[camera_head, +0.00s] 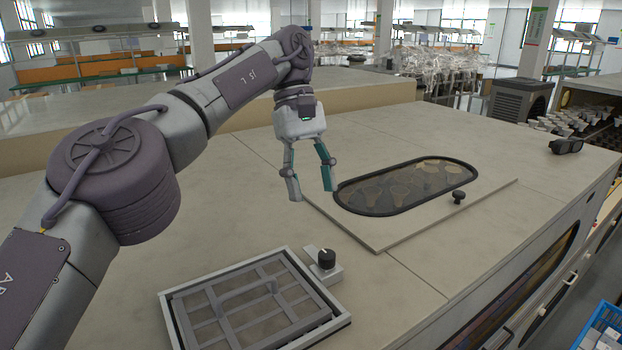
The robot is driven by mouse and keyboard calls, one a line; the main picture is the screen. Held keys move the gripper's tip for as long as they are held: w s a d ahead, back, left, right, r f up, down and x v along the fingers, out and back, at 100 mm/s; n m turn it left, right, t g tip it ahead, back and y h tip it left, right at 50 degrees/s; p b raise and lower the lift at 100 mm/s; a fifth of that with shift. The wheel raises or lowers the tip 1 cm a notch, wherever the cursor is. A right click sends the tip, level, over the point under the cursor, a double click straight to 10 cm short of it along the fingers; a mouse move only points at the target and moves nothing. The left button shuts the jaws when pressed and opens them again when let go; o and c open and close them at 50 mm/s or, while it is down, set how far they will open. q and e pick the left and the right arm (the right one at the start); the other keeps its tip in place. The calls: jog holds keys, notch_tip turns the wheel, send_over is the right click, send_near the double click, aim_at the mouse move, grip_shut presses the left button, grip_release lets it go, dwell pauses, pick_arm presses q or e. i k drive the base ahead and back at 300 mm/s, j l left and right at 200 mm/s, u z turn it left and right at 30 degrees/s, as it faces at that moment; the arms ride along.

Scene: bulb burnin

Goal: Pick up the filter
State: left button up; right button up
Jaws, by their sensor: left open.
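The filter (247,309) is a grey rectangular frame with a grid of bars and a small handle in its middle. It sits in a framed recess in the light bench top at the bottom of the head view. My left gripper (312,194) is open and empty, pointing down above the bench. It is beyond the filter and a little to its right, clearly apart from it. My right gripper is not in view.
A black knob on a grey latch (326,264) stands at the filter's right corner. A panel (378,244) with an oval dark window (405,186) and a knob (459,197) lies right of my gripper. A blue crate (603,322) is at the lower right. Bench top left of the filter is clear.

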aim_at(266, 305)
jog(key=k+l, duration=1.2)
jog(key=l, duration=0.1)
